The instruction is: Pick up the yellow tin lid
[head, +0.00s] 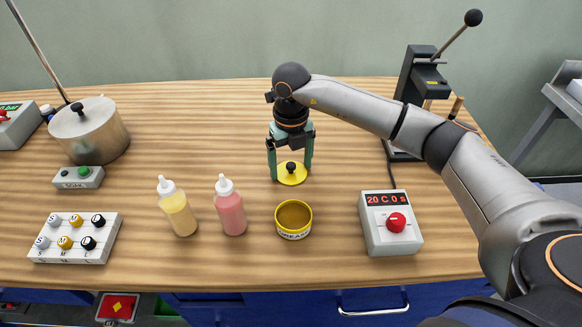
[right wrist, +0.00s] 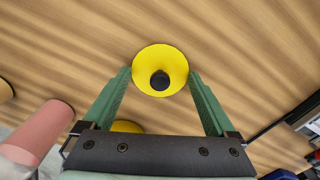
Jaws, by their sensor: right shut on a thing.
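The yellow tin lid (head: 291,179) is a round disc with a black knob in its middle. It also shows in the right wrist view (right wrist: 160,60). My right gripper (head: 291,172) points down and is shut on the lid, with one green finger at each side of its rim. The fingers (right wrist: 160,74) also flank the lid in the right wrist view. I cannot tell whether the lid touches the table. The open yellow tin (head: 293,233), labelled GREASE, stands in front of the lid with brown contents showing. My left gripper is not in view.
A pink bottle (head: 231,212) and a yellow bottle (head: 179,214) stand left of the tin. A control box with a red knob (head: 391,224) stands right of it. A pot (head: 90,132) is at far left, a lever press (head: 420,80) at back right. The back middle of the table is clear.

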